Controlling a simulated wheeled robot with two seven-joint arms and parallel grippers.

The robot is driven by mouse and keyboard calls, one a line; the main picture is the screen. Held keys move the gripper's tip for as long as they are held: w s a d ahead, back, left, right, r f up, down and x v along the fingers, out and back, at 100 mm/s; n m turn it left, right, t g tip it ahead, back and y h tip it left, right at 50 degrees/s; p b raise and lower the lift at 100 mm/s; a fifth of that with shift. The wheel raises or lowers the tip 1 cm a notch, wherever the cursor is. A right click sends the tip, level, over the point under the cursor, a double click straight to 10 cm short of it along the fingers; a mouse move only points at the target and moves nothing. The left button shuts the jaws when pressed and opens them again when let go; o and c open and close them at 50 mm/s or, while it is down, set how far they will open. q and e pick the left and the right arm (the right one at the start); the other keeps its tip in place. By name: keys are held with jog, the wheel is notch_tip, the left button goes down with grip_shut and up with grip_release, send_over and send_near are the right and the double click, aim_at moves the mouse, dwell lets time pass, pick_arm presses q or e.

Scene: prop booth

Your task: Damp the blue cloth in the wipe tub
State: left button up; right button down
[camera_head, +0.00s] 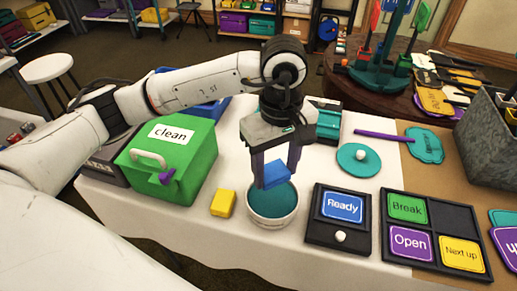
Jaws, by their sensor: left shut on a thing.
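My left gripper (277,172) points down over the wipe tub and is shut on the blue cloth (276,174). The cloth sits between the fingertips as a small blue block. The wipe tub (272,220) is a round white tub with a teal inside. It stands near the front edge of the white table. The cloth appears at the tub's far rim, over the opening; I cannot tell whether it touches the teal inside. My right gripper is not in view.
A green box labelled clean (170,160) stands left of the tub, with a yellow block (223,203) between them. A black Ready sign holder (338,217) is close on the right. A teal lid (358,159) lies behind it.

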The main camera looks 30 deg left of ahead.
aim_at(276, 184)
pick_arm(q)
jog(key=shift+s+d+m, duration=0.25)
jog(key=shift+d+m, duration=0.05)
jog(key=shift+f, duration=0.2)
jog(key=shift+f+b, duration=0.4)
jog(key=shift+f, duration=0.2)
notch_tip(276, 184, down, 3)
jog(key=shift+r+b, duration=0.15)
jog(key=shift+b, duration=0.4)
jog(key=shift+f+b, duration=0.3)
jog(key=shift+f, duration=0.5)
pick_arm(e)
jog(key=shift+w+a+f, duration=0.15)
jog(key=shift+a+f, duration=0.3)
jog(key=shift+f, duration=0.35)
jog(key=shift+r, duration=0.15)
pick_arm(q)
jog(key=shift+f, duration=0.1)
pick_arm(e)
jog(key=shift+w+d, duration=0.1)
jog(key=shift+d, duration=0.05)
pick_arm(q)
jog(key=shift+f+b, duration=0.4)
jog(key=shift+b, duration=0.15)
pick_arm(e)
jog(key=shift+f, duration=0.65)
